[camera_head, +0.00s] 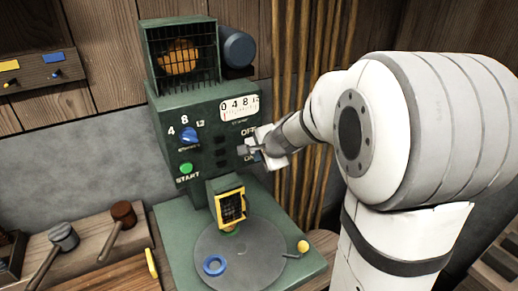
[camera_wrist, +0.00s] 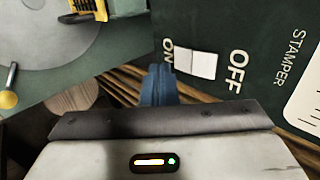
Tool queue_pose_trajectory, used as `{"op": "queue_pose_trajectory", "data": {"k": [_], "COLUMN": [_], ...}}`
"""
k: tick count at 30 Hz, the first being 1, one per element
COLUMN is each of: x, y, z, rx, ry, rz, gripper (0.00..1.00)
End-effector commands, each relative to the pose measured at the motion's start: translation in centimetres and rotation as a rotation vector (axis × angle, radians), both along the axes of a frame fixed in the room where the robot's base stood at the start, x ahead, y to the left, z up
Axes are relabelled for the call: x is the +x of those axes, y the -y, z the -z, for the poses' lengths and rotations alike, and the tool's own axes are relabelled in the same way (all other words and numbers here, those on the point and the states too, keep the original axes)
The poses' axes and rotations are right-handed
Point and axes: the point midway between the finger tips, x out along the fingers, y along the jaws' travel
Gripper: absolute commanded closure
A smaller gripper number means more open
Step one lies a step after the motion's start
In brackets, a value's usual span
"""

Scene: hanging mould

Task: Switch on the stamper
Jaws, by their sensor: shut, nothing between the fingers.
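The stamper (camera_head: 205,110) is a dark green machine with a dial, a green START button (camera_head: 186,168) and a caged top. Its white rocker switch (camera_wrist: 197,64) shows in the wrist view between the ON and OFF labels on the green panel. I cannot tell which way the rocker is pressed. My gripper (camera_wrist: 158,82) is shut and empty, its fingertips beside the ON end of the switch; I cannot tell whether they touch it. In the head view my gripper (camera_head: 246,150) is at the panel's right side and hides the switch.
A round plate (camera_head: 240,262) with a blue ring (camera_head: 214,265) and a yellow-framed part (camera_head: 230,207) lies below the panel. A yellow-knobbed lever (camera_head: 303,246) is at the right. Hammers (camera_head: 62,236) lie on a wooden bench at left. Vertical rods stand behind my arm.

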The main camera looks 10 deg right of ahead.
Motion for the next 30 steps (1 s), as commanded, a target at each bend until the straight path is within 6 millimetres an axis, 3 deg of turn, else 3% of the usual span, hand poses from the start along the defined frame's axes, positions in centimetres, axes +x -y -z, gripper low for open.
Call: {"op": "queue_pose_trajectory", "data": {"k": [8,27,30], "x": [2.1,2.6,2.6], "y": [-0.6,-0.6,-0.6], "z": [0.1,1.1,0.4], "rx": [0.000,0.010,0.011], "ry": [-0.001,0.040,0.036], "rz": [0.000,0.001,0.001], "gripper": [1.00,1.00,1.00]}}
